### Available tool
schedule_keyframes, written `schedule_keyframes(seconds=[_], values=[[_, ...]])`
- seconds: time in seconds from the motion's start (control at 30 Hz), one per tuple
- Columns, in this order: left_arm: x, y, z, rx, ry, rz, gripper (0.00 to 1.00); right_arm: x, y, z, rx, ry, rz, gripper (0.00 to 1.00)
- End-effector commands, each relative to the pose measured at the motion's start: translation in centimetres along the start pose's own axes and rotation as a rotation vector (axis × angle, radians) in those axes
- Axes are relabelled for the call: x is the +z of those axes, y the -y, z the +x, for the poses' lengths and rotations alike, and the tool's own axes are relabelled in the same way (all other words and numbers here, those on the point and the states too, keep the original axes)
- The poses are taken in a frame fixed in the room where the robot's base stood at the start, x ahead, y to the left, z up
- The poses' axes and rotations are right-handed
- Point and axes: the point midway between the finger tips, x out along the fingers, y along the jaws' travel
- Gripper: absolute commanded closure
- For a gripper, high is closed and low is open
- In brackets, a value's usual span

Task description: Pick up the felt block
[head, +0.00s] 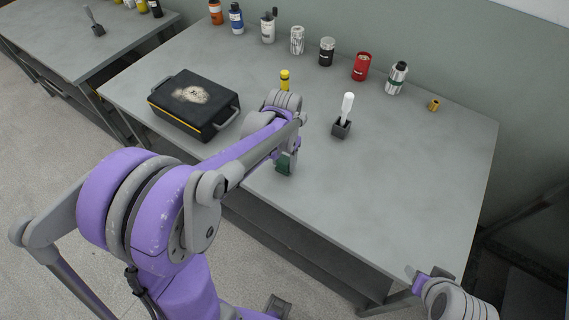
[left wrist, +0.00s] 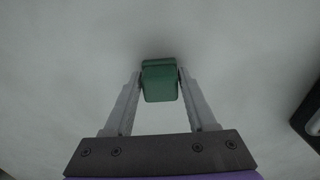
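The felt block is a small green block (left wrist: 160,82), seen between the fingertips of my left gripper (left wrist: 160,76) in the left wrist view. A finger lies against each side of it, with no clear gap. In the head view the green block (head: 284,166) shows below my left gripper (head: 286,153), near the front edge of the table, partly hidden by the gripper. I cannot tell whether it touches the tabletop. My right gripper (head: 424,280) is at the lower right, away from the block; its fingers are unclear.
A black case (head: 196,102) lies left of the left gripper on the grey table (head: 400,190). A white-handled brush in a dark holder (head: 342,127) stands to the right, a yellow bottle (head: 285,79) behind. Several bottles and cans line the back. The table's right front is clear.

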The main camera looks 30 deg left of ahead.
Motion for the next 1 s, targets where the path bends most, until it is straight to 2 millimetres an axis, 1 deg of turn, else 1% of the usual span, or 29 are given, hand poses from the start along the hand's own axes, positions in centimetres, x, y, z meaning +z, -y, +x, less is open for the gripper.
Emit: schedule_keyframes(seconds=[0.03,0.17,0.4,0.57,0.67,0.9,1.0], values=[[0.0,0.0,0.0,0.000,0.000,0.000,0.73,0.0,0.0,0.0,0.000,0.000,0.000,0.50],[0.0,0.0,0.0,0.000,0.000,0.000,0.96,0.0,0.0,0.0,0.000,0.000,0.000,0.50],[0.0,0.0,-0.1,0.000,0.000,0.000,0.96,0.0,0.0,0.0,0.000,0.000,0.000,0.50],[0.0,0.0,-1.1,0.000,0.000,0.000,0.96,-0.1,0.0,-0.1,0.000,-0.001,0.000,0.50],[0.0,0.0,-2.5,0.000,-0.001,0.000,0.96,-0.2,0.0,-0.2,0.000,-0.002,0.000,0.50],[0.0,0.0,-7.4,0.000,-0.001,0.000,0.96,-0.6,0.0,-0.5,0.000,-0.005,0.000,0.50],[0.0,0.0,-8.8,0.000,0.000,0.000,0.96,-0.7,0.0,-0.6,0.000,-0.006,0.000,0.50]])
